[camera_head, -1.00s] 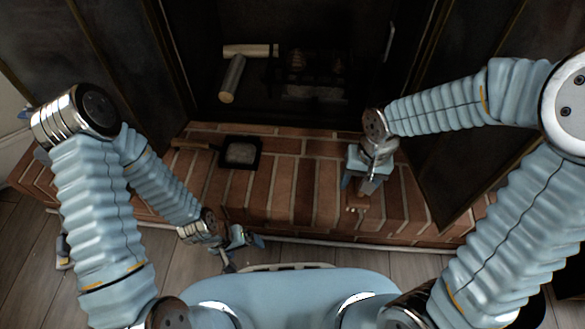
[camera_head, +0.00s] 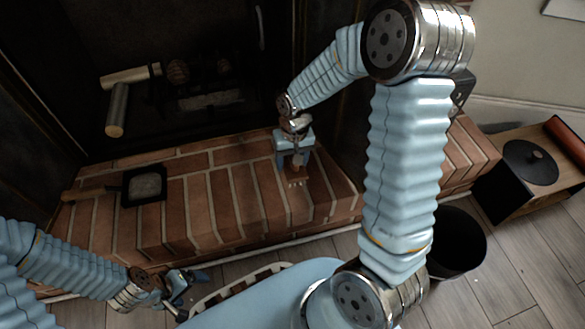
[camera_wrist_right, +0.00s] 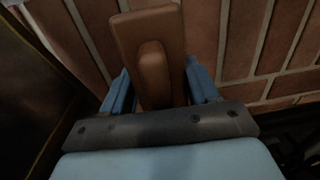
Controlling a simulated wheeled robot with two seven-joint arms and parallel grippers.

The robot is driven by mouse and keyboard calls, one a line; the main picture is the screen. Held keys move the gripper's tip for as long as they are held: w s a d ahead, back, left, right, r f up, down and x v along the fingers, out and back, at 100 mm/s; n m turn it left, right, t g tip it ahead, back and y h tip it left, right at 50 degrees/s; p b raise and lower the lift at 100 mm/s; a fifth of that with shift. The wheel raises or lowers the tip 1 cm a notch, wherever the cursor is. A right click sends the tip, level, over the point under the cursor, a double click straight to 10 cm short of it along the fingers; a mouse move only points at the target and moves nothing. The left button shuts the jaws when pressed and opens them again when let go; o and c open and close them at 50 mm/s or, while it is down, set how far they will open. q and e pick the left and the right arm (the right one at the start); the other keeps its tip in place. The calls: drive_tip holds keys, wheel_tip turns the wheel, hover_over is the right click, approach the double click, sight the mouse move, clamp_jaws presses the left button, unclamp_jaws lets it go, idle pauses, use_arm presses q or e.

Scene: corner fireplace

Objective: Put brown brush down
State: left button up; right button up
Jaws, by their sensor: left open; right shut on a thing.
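The brown brush (camera_wrist_right: 142,45) sits between the blue fingers of my right gripper (camera_wrist_right: 158,88) in the right wrist view. In the head view, my right gripper (camera_head: 295,160) points down at the brick hearth (camera_head: 225,200), shut on the brush (camera_head: 298,176), which shows as a small brown piece with pale tips below the fingers. The brush is low over the bricks; I cannot tell whether it touches them. My left gripper (camera_head: 185,287) is open and empty, in front of the hearth at lower left.
A dark square pan (camera_head: 145,187) with a wooden handle lies on the hearth at left. Logs (camera_head: 117,110) lie in the dark fireplace. A black bin (camera_head: 458,245) and a wooden box (camera_head: 520,165) stand at right. The hearth's middle is clear.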

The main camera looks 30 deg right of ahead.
drive_tip(key=shift+w+d+f, duration=0.35)
drive_tip(key=shift+f, duration=0.3)
drive_tip(key=shift+w+d+f+b, duration=0.15)
drive_tip(key=shift+f+b, duration=0.15)
drive_tip(key=shift+f, duration=0.65)
drive_tip(key=shift+w+d+f+b, duration=0.15)
drive_tip(key=shift+f+b, duration=0.1)
drive_tip(key=shift+f, duration=0.7)
drive_tip(key=shift+f, duration=0.2)
drive_tip(key=o, duration=1.4)
